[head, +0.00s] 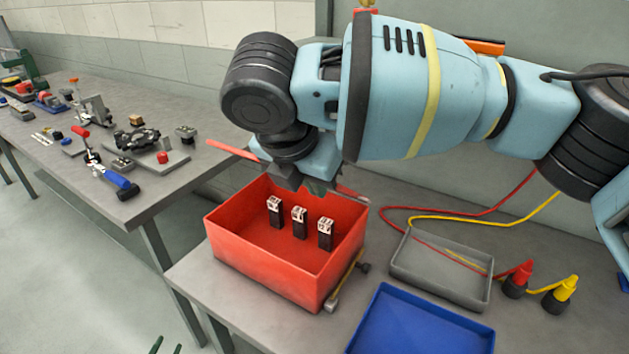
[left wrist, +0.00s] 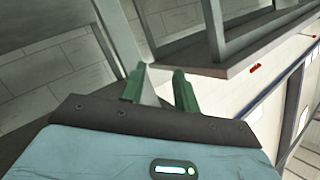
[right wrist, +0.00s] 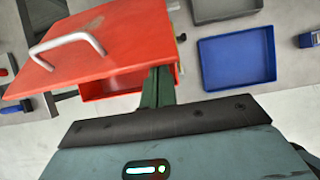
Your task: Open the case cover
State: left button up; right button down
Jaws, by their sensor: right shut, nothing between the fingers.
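The red case (head: 262,272) stands on the near table, with several black blocks with pale tops (head: 299,220) inside. Its red cover (right wrist: 130,32) has a grey bar handle (right wrist: 72,42) and fills the upper left of the right wrist view. In the head view the cover (head: 234,151) shows nearly edge-on, raised above the case opening and partly hidden by my right arm. My right gripper (right wrist: 158,72) is shut and empty, beside the cover's edge; I cannot tell whether it touches. My left gripper (left wrist: 159,78) is open and empty, low in front of the tables.
A grey tray (head: 438,289) and a blue tray (head: 420,325) lie right of the case. Red (head: 517,279) and yellow (head: 560,295) connectors with cables lie beyond. A rod with knobs (head: 345,284) runs along the case's right side. A tool-covered table (head: 75,180) stands left.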

pick_arm(q)
jog(key=s+d+f+n+g, duration=0.2)
jog(key=s+d, duration=0.1)
jog(key=s, duration=0.8)
jog(key=s+d+f+n+g, duration=0.1)
jog(key=s+d+f+g, duration=0.1)
jog(key=s, duration=1)
jog(key=s+d+f+n+g+h, duration=0.1)
jog(key=s+d, duration=0.4)
jog(key=s, duration=0.7)
jog(key=f+n+g, duration=0.1)
jog(key=g, duration=0.1)
jog(key=shift+d+f+n+g, duration=0.15)
jog(key=shift+f+n+g, duration=0.15)
jog(key=shift+g, duration=0.1)
jog(key=shift+r, duration=0.15)
